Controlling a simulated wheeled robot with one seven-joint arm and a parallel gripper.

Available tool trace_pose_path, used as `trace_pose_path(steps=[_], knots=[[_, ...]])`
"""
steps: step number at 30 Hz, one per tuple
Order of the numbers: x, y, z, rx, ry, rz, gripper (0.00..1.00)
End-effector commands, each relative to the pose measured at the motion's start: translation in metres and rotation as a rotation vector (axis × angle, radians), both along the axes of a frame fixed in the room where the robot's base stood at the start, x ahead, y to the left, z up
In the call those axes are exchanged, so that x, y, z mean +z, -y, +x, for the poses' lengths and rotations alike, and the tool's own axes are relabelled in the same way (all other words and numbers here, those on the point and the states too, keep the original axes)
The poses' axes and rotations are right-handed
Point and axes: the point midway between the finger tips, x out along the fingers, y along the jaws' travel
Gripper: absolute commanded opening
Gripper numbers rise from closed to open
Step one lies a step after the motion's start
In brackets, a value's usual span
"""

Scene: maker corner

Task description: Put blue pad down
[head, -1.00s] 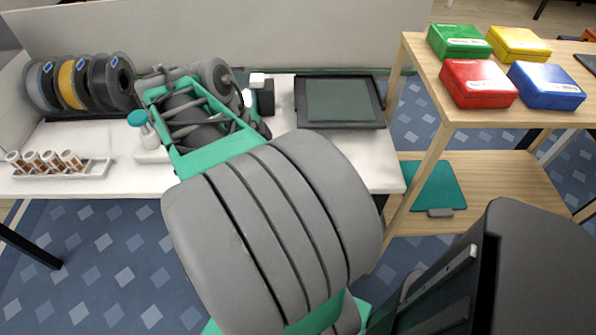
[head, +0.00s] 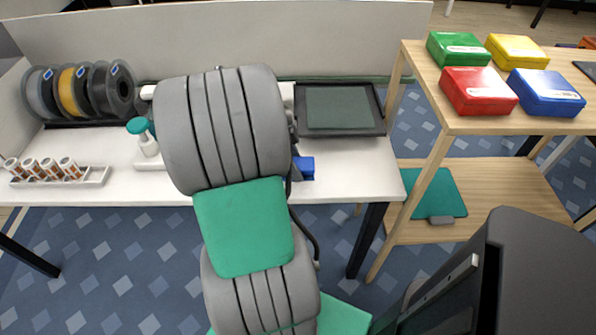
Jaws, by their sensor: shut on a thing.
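A small blue block, which I take for the blue pad (head: 305,168), shows just right of my arm, over the front part of the white table. Its left part is hidden. My gripper (head: 294,171) is almost wholly hidden behind my arm links. Only a dark edge shows beside the pad, and it is shut on the pad. I cannot tell whether the pad touches the tabletop.
A dark tray (head: 340,110) lies on the table (head: 350,165) behind the pad. Spools (head: 108,88), a teal-capped bottle (head: 145,138) and a rack of small vials (head: 60,173) stand left. A wooden shelf (head: 440,150) with coloured boxes is right. The table's front right is clear.

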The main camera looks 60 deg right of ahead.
Motion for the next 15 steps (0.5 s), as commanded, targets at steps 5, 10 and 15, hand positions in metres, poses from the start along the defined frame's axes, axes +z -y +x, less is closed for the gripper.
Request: trace_pose_path(steps=[5,10,15], knots=[[-0.017,0.014,0.0,-0.002,-0.001,0.001,0.14],[-0.043,0.016,0.0,0.001,-0.001,0.001,0.15],[-0.045,0.015,0.0,0.0,0.0,0.0,0.09]])
